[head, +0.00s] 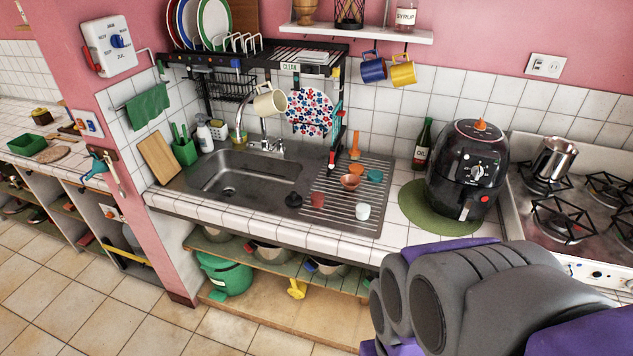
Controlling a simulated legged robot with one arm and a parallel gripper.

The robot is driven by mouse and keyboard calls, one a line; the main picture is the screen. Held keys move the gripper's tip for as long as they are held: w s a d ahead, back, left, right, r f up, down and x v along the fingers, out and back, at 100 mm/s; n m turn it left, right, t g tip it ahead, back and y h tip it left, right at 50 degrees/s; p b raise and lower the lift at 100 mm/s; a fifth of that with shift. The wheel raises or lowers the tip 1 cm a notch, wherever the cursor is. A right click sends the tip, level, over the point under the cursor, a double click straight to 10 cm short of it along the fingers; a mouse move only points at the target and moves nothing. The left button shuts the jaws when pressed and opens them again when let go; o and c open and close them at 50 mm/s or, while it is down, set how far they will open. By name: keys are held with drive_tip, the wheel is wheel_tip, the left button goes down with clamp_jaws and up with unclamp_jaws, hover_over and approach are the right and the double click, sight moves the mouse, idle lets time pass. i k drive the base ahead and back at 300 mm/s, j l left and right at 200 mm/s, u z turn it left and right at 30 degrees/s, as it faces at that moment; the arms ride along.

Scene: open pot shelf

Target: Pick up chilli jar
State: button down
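I see no jar that I can clearly read as the chilli jar. A small dark jar with a yellowish top (40,115) stands on the far left counter, too small to identify. A jar labelled SYRUP (405,17) stands on the white wall shelf (350,32) at the top. My grey and purple arm fills the lower right, over the front of the counter and stove. My gripper's fingers do not show.
An open lower shelf (285,322) under the sink counter holds several pots, including a green one (226,276). A sink (245,178), a black air fryer (467,165) and a stove (575,205) line the counter. Tiled floor (100,290) is clear at lower left.

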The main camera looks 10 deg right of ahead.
sight(318, 189)
drive_tip(key=i+j+z, duration=0.2)
drive_tip(key=j+z, duration=0.25)
drive_tip(key=i+j+z, duration=0.1)
drive_tip(key=j+z, duration=0.4)
drive_tip(key=j, duration=0.25)
drive_tip(key=j+z, duration=0.45)
drive_tip(key=j, duration=0.15)
